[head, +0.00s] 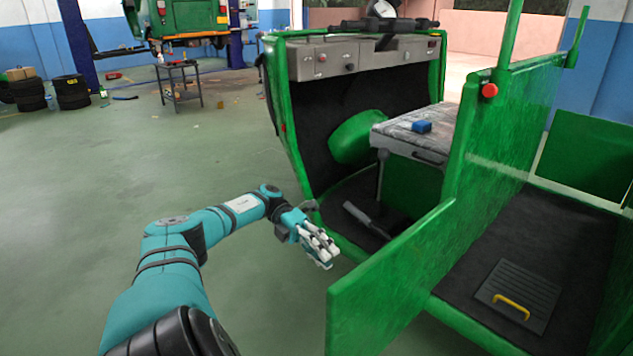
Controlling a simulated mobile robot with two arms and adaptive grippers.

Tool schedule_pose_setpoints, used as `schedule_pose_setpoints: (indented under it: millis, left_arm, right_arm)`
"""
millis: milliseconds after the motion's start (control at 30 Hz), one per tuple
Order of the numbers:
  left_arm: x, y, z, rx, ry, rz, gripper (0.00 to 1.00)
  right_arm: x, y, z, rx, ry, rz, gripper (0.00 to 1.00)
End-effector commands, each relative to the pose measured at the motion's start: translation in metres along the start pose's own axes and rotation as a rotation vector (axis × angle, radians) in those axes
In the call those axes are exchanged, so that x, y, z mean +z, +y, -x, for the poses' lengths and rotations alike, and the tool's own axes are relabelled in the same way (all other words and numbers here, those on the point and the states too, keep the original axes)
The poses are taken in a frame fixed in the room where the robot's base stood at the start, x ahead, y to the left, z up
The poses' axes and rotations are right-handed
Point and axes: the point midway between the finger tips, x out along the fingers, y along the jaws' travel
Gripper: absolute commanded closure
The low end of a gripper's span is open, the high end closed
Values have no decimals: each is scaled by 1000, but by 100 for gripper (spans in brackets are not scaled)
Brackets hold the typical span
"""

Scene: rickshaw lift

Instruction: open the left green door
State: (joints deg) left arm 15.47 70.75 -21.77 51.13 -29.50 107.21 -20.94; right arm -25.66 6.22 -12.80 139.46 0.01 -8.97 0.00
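The green door (385,287) is a flat panel at the lower middle of the head view. It stands swung out from the rickshaw's side, with its far end by the green partition (485,165) and its near end jutting toward me. The doorway beside it is open to the dark floor of the front cab. My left gripper (328,254) is in front of this doorway, just left of the door's upper edge. I see no object in it. Its fingers look close together, but whether they are shut is unclear. My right gripper is out of view.
The rickshaw cab has a grey dashboard (365,57), a seat box with a blue object (422,127) on top, and a rear floor with a yellow handle (512,308). A small metal table (180,83) and tyres (70,91) stand far back.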

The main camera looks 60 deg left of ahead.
Motion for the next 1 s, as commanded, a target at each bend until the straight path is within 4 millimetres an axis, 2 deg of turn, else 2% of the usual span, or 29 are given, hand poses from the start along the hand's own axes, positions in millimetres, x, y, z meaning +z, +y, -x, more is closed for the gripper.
schedule_pose_setpoints:
  millis: [100, 300, 1000]
  left_arm:
    - [1, -1, 15, -1, -4, -3, 77]
    - [0, 0, 27, 0, 0, -1, 77]
    - [0, 0, 29, 0, 1, 1, 77]
  right_arm:
    - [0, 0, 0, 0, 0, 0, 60]
    - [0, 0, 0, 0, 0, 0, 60]
    - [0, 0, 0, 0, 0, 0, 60]
